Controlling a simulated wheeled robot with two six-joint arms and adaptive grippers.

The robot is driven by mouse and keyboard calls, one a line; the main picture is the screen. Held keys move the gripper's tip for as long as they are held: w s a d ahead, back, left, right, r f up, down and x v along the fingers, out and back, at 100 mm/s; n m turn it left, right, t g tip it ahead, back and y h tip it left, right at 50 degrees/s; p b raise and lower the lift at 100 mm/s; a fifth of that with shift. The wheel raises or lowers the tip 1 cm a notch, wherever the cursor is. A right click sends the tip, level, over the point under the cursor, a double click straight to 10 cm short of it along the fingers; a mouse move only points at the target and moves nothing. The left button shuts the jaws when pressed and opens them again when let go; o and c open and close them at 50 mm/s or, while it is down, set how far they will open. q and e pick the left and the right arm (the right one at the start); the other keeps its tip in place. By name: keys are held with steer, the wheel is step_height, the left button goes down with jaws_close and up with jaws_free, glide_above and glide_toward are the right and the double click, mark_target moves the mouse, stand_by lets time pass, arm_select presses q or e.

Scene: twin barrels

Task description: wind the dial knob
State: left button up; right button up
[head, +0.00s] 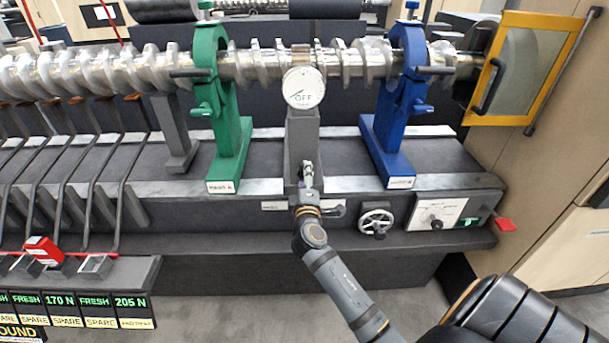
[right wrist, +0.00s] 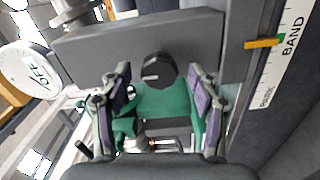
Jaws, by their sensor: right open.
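The dial knob (right wrist: 154,72) is a small black round knob with a pale mark, on the grey post (head: 303,135) below a white round gauge (head: 304,88) that reads OFF. My right gripper (head: 308,172) is in front of the post's lower part and hides the knob in the head view. In the right wrist view my right gripper (right wrist: 160,95) is open, with one finger on each side of the knob and visible space between pads and knob. I cannot tell how deep the fingers reach. The gauge also shows in the right wrist view (right wrist: 35,75). My left gripper is not in view.
A green clamp stand (head: 228,145) and a blue one (head: 388,145) flank the post under a long metal shaft (head: 345,62). A handwheel (head: 376,221) and a panel with another knob (head: 435,221) sit at the right. A strip marked BAND (right wrist: 285,60) has an orange pointer (right wrist: 263,43).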

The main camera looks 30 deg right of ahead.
steer(key=v, duration=0.4)
steer(key=shift+s+a, duration=0.1)
steer(key=shift+s, duration=0.1)
stand_by(0.3)
steer(key=s+a+f+m+g+y, duration=0.1)
steer(key=s+f+g+y, duration=0.1)
steer(key=f, duration=0.9)
steer(key=s+a+f+g+y, duration=0.1)
steer(key=s+f+g+y, duration=0.1)
steer(key=f, duration=0.8)
steer(key=s+a+f+m+g+y, duration=0.1)
steer(key=s+a+f+g, duration=0.1)
steer(key=f, duration=0.9)
steer(key=s+a+f+m+g+y+p, duration=0.1)
steer(key=s+f+m+g+y+p, duration=0.2)
steer(key=s+f, duration=1.3)
steer(key=s+f+m+g, duration=0.2)
steer(key=s+f, duration=0.2)
steer(key=s, duration=0.6)
steer(key=s+f+m+g, duration=0.2)
steer(key=s+f+g, duration=0.1)
steer(key=s, duration=0.8)
steer(key=shift+s+a+f+m+b, duration=0.25)
steer(key=shift+f+b, duration=0.2)
steer(key=shift+f, duration=0.3)
steer(key=shift+c, duration=0.6)
